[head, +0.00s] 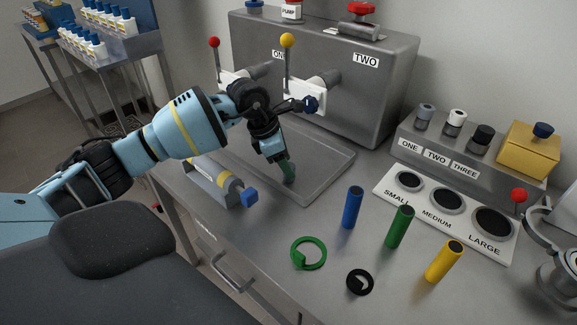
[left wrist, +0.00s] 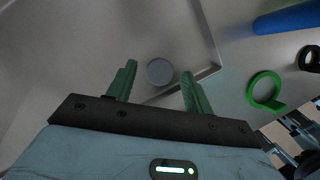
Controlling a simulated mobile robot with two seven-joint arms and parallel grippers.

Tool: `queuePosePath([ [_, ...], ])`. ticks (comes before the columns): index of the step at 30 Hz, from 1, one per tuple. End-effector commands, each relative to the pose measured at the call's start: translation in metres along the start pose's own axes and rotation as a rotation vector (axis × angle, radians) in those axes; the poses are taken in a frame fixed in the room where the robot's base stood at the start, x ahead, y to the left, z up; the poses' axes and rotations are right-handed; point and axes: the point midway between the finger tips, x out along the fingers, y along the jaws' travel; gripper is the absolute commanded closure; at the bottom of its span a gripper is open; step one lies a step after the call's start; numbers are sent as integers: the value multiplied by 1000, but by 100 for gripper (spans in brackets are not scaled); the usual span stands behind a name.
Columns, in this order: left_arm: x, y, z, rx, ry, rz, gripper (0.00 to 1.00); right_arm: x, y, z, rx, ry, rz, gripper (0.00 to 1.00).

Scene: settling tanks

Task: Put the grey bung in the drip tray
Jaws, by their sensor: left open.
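The drip tray (head: 325,168) is a shallow grey tray on the bench below the taps; its rim also shows in the left wrist view (left wrist: 208,35). A round grey disc (left wrist: 160,72), which looks like the grey bung seen from above, lies inside the tray near a corner. It shows between my left gripper's fingers, with a gap on both sides. My left gripper (head: 288,174) has green fingers, is open and empty, and hangs low over the tray. In the head view I cannot make out the disc; the fingers may hide it. My right gripper is not in view.
Blue (head: 352,207), green (head: 399,228) and yellow (head: 444,262) cylinders stand right of the tray. A green ring (head: 309,253) and a black ring (head: 360,282) lie in front. A tank (head: 330,85) with levers stands behind. A blue-ended roll in a holder (head: 215,183) sits left.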

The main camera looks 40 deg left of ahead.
Motion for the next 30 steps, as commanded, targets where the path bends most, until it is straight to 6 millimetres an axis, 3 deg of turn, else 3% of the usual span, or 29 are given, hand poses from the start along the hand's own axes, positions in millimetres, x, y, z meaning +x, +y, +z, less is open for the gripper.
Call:
queuePosePath([
  [6,-46,1,0,0,-2,5,48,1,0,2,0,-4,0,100],
  [13,-82,1,0,-1,-2,3,48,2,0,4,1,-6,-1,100],
  [19,-95,0,0,0,-1,1,48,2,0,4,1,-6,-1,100],
  [30,-96,0,0,0,-1,0,48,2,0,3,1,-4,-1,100],
])
